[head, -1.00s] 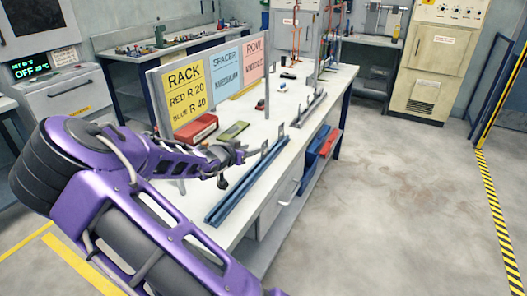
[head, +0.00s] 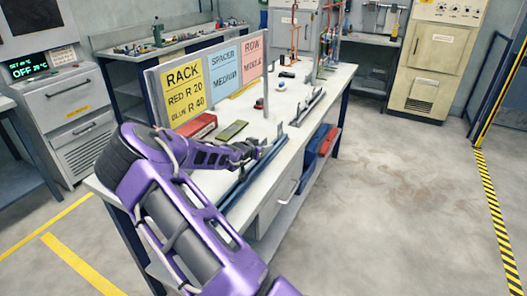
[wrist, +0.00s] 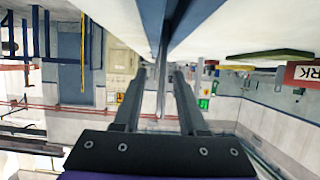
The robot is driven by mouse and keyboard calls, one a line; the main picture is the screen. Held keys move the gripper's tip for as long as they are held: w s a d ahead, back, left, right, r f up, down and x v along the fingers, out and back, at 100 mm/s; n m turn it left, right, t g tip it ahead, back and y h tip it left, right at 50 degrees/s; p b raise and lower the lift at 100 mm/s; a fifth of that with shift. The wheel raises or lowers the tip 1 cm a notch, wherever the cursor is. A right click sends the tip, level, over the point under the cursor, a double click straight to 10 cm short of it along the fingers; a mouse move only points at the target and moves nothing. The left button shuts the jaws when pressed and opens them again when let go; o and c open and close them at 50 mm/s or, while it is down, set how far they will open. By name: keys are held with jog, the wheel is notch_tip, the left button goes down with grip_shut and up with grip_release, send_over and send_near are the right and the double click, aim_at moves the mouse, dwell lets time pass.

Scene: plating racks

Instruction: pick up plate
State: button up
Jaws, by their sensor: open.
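A small thin grey plate (head: 281,129) stands upright near the far end of a blue rack rail (head: 238,187) on the bench. My gripper (head: 260,146) is low over the rail, close to the plate on its near side. In the wrist view, my gripper (wrist: 160,71) is open, with one finger on each side of a thin upright grey strip (wrist: 162,85), which looks like the plate seen edge-on. I cannot tell whether either finger touches it. My arm hides part of the rail in the head view.
A sign board (head: 184,90) with coloured cards stands along the bench's left. A red box (head: 199,126) and a green flat item (head: 232,131) lie before it. A grey rail (head: 308,108) is farther along the bench. The floor at right is clear.

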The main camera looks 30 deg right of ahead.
grip_shut()
jog(key=shift+r, duration=0.1)
dwell(1.2)
